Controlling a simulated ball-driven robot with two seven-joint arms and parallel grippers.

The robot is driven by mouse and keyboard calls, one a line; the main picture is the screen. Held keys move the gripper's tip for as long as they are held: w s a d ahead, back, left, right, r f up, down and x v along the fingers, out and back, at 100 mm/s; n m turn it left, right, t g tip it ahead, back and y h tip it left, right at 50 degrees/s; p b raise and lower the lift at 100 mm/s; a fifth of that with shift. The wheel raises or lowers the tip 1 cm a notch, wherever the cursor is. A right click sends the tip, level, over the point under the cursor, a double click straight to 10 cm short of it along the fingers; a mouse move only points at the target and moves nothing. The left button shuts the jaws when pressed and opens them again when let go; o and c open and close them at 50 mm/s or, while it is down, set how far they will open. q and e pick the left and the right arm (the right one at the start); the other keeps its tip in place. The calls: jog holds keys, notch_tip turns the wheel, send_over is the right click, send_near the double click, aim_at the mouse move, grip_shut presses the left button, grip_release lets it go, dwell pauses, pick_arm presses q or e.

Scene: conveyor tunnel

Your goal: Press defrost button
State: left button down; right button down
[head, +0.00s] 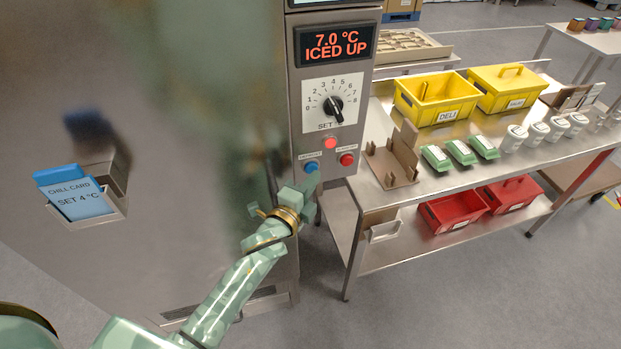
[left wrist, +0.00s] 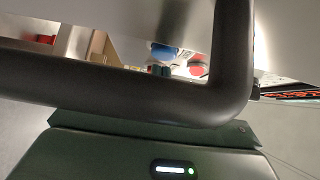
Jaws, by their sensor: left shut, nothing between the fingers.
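The control panel of the steel cabinet holds a display (head: 335,45) reading "7.0 °C ICED UP" and a dial (head: 334,105). Below the dial are a red lamp or button (head: 330,143), a blue button (head: 311,167) and a red button (head: 347,159). Their small labels are too small to read. My left gripper (head: 311,186) is shut and empty, just below the blue button; whether it touches cannot be told. In the left wrist view the blue button (left wrist: 165,51) and a red one (left wrist: 197,68) show beyond a dark bar.
A card holder (head: 105,212) with a "CHILL CARD SET 4 °C" card (head: 75,198) is on the cabinet's left face. To the right, a steel table (head: 450,180) bears yellow bins (head: 437,98), green packs and white tubs. Red bins (head: 452,210) stand on its lower shelf.

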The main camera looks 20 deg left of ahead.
pick_arm(q)
jog(key=shift+w+a, duration=0.15)
jog(key=shift+w, duration=0.1)
